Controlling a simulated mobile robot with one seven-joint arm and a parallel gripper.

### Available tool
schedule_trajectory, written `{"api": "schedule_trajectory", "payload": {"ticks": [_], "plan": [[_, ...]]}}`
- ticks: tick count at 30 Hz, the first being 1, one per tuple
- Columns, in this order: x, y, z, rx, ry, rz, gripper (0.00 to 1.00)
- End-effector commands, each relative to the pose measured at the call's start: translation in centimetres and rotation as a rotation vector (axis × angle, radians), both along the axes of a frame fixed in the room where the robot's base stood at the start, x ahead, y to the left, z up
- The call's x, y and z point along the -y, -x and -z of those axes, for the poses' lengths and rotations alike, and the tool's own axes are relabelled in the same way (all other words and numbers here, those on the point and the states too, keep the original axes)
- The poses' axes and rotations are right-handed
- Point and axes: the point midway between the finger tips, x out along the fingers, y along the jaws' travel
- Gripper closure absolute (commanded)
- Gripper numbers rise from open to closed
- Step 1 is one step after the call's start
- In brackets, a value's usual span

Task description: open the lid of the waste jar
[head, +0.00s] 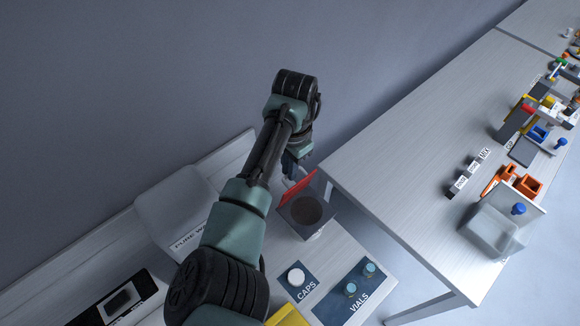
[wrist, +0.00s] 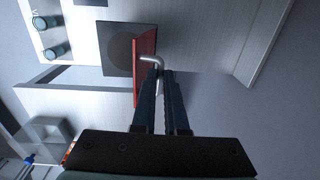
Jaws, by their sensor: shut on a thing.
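The waste jar (head: 299,226) stands on the lower bench, with a dark square top and a round dark opening. In the wrist view its dark top (wrist: 112,47) is at the upper middle. Its red lid (head: 298,188) is tilted up along one edge of the opening. In the wrist view the lid (wrist: 145,62) is seen nearly edge-on. A bent metal handle (wrist: 153,58) stands out from the lid. My gripper (wrist: 160,78) is shut on this handle. In the head view my gripper (head: 291,165) is beside the lid, with its fingertips partly hidden.
A caps mat (head: 307,290) and a vials mat (head: 340,308) lie in front of the jar. A pale water container (head: 170,205) stands left, partly behind my arm. A higher table (head: 400,150) with several items is at the right. The wall side is free.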

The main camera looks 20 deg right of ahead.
Motion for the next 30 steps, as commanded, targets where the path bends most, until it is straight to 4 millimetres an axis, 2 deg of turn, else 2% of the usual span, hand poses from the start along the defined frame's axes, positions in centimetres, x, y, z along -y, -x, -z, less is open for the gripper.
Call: {"api": "schedule_trajectory", "payload": {"ticks": [9,21,22,24,30], "plan": [[-0.9,-3.0,0.7,0.007,0.002,-0.002,1.00],[-1.1,-3.5,0.3,0.008,0.002,0.000,1.00],[-1.1,-3.5,0.3,0.008,0.002,0.000,0.86],[-1.1,-3.5,0.3,0.008,0.002,-0.001,0.77],[-1.2,-3.4,0.5,0.005,0.002,-0.001,0.77]]}}
